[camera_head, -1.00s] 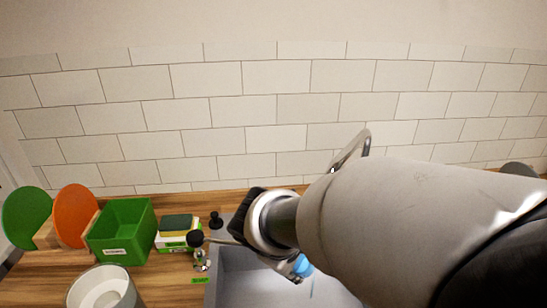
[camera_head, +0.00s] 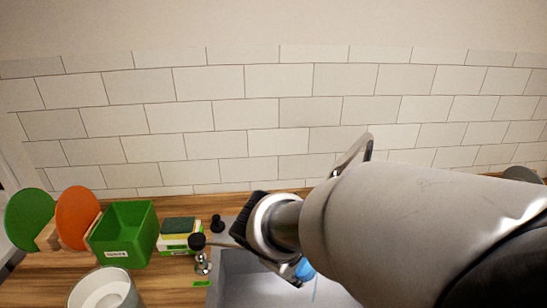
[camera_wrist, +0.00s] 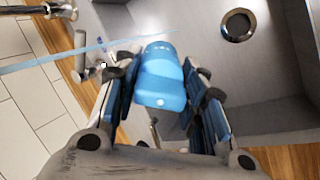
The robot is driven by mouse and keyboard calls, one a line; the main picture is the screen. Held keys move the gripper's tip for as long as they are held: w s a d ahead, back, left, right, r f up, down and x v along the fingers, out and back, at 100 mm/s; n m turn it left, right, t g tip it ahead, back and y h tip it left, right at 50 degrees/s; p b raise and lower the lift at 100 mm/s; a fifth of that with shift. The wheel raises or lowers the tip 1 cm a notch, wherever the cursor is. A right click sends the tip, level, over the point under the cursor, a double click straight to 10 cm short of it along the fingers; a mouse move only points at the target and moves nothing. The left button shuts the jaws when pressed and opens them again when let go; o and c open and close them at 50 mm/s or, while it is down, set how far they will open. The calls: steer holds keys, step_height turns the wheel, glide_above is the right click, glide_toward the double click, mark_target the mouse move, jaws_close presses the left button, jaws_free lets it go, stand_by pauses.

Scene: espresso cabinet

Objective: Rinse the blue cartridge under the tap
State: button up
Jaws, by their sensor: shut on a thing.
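My gripper (camera_wrist: 165,80) is shut on the blue cartridge (camera_wrist: 160,78), which sits between its blue-padded fingers in the wrist view. The head view shows the cartridge (camera_head: 304,269) over the grey sink, partly hidden by my arm. The metal tap (camera_head: 352,152) shows behind my arm, its lower part hidden. A thin pale-blue water stream (camera_wrist: 70,54) crosses the wrist view close to the cartridge's far end. The stream (camera_head: 314,290) also shows just right of the cartridge in the head view. I cannot tell whether water touches the cartridge.
The grey sink (camera_head: 235,280) has a round drain (camera_wrist: 238,25). To its left on the wooden counter are a black-knobbed metal fitting (camera_head: 200,258), a sponge (camera_head: 178,225) on a box, a green bin (camera_head: 125,238), a whitish round container (camera_head: 103,290), and green and orange discs.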

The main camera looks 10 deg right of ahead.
steer(key=s+a+r+p, duration=0.2)
steer(key=s+a+r, duration=0.1)
steer(key=r, duration=0.1)
steer(key=shift+s+a, duration=0.2)
steer(key=shift+s, duration=0.2)
steer(key=shift+w, duration=0.1)
stand_by(0.7)
